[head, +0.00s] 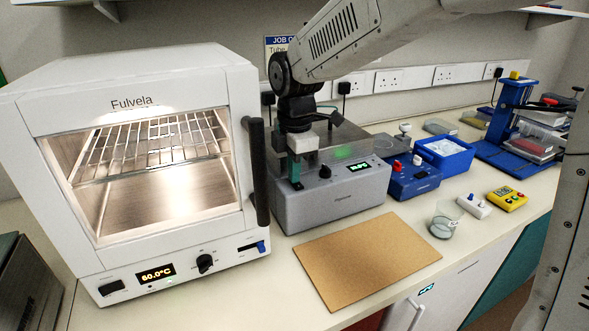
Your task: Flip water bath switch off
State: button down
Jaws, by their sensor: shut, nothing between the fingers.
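The grey water bath (330,205) stands on the bench right of the white oven. Its front has a black knob (325,172) and a lit green display (358,166). My gripper (297,186) points down at the left part of the water bath's front, left of the knob. Its teal fingers are shut with nothing between them. The fingertips look close to the front panel, but I cannot tell whether they touch it. I cannot make out the water bath's switch; my gripper covers that left part of the panel.
A white oven (130,70) with a black upright handle (256,170) stands close on the left. A brown board (366,256) lies in front.

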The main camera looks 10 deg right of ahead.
aim_at(299, 186)
jog(key=shift+s+d+f, duration=0.2)
jog(key=shift+s+f, duration=0.25)
jog(key=shift+s, duration=0.3)
jog(key=shift+r, duration=0.1)
notch_tip(299, 186, up, 15)
jog(key=shift+f, duration=0.2)
jog(key=shift+d+r+t, duration=0.1)
jog(key=shift+d+t, duration=0.1)
jog(key=shift+t, duration=0.2)
jog(key=shift+s, duration=0.1)
